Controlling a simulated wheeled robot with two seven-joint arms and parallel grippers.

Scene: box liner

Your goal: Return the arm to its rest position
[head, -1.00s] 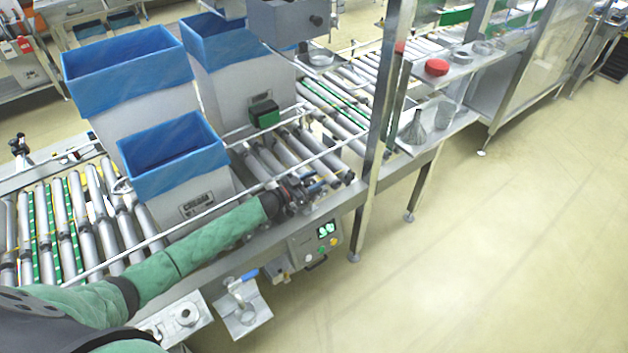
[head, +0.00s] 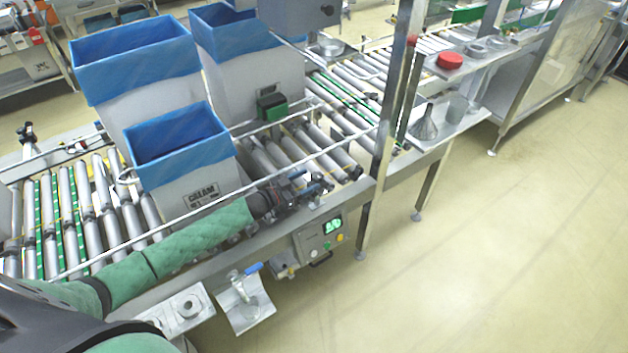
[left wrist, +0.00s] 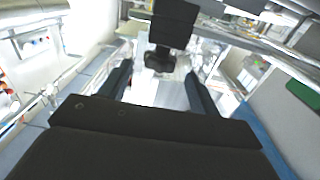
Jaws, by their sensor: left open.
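My left arm, in a green quilted sleeve, reaches in from the lower left of the head view, along the front rail of the conveyor. My left gripper (head: 318,184) is at its end, just above the front edge of the rollers, right of the small lined box (head: 188,188). In the left wrist view the two dark fingers (left wrist: 160,92) stand apart with nothing held between them. My right gripper does not show in either view.
Two taller boxes with blue liners (head: 140,70) (head: 245,65) stand behind the small one on the roller conveyor (head: 75,215). A metal post (head: 388,130) rises right of my gripper. A control box (head: 322,240) hangs below the rail. The floor at right is clear.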

